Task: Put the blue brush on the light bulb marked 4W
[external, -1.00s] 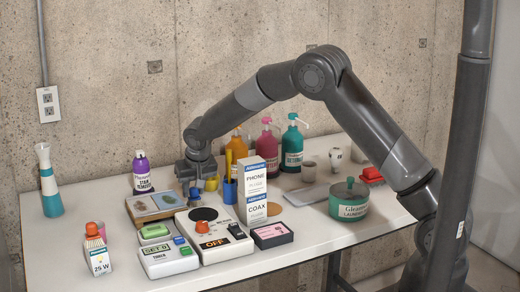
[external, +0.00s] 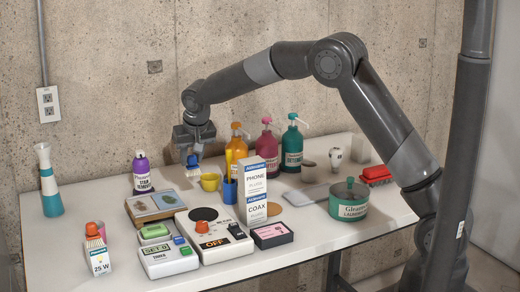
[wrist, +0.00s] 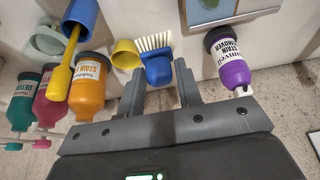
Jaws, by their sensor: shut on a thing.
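The blue brush (external: 192,161) with white bristles is held in my gripper (external: 190,150), above the table and behind the picture tray. In the wrist view, the blue brush body (wrist: 159,70) sits between the two fingers of my gripper (wrist: 160,88), with the bristles pointing away to the upper left. A white light bulb (external: 336,156) stands upright at the back right of the table, well to the right of my gripper. Its marking is too small to read.
A yellow cup (external: 210,182) stands below and right of the brush. Orange (external: 236,152), pink (external: 267,150) and teal (external: 292,150) pump bottles stand between gripper and bulb.

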